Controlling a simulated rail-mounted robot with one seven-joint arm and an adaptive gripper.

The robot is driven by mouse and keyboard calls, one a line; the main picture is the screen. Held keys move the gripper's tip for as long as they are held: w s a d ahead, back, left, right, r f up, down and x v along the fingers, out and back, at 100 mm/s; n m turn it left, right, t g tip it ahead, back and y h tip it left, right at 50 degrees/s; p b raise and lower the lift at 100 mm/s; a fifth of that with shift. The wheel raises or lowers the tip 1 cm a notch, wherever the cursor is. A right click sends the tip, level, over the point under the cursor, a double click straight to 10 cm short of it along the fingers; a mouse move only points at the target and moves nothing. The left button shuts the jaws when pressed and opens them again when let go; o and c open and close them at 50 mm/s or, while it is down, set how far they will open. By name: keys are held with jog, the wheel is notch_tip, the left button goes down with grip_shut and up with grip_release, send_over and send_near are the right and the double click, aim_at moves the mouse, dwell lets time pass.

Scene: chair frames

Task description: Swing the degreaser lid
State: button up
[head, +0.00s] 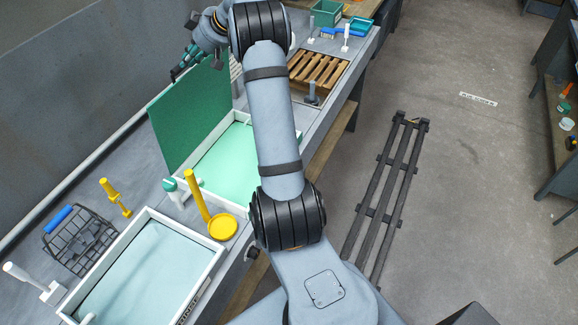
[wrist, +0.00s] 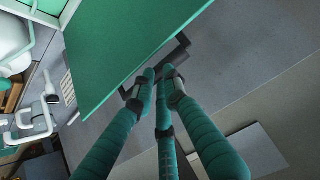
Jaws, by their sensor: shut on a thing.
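The degreaser lid is a flat green panel (head: 185,112) standing raised at the back edge of a white-rimmed tank (head: 222,160) with pale green liquid. In the wrist view the lid (wrist: 125,45) fills the upper left, with a dark bar handle (wrist: 184,46) along its edge. My gripper (head: 178,72) is at the lid's upper corner in the head view. In the wrist view its teal fingers (wrist: 158,82) are closed around the dark handle; their tips partly hide it. My arm hides part of the tank's right side.
A second white-rimmed tank (head: 205,262) with pale liquid is in front. A yellow ladle-like tool (head: 221,227) and a wire basket (head: 88,255) stand near it. A wooden slatted rack (head: 318,68) lies beyond. The wall is close behind the lid.

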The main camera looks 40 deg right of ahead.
jog(key=shift+f, duration=0.4)
grip_shut()
jog(key=s+d+f+b, duration=0.2)
jog(key=s+d+b, duration=0.2)
jog(key=b, duration=0.5)
jog(key=s, duration=0.2)
jog(key=shift+s+d+f+b, duration=0.25)
jog(key=shift+s+d+b, duration=0.1)
jog(key=shift+d, duration=0.05)
jog(key=o, duration=0.5)
grip_release()
jog(key=shift+o, duration=0.2)
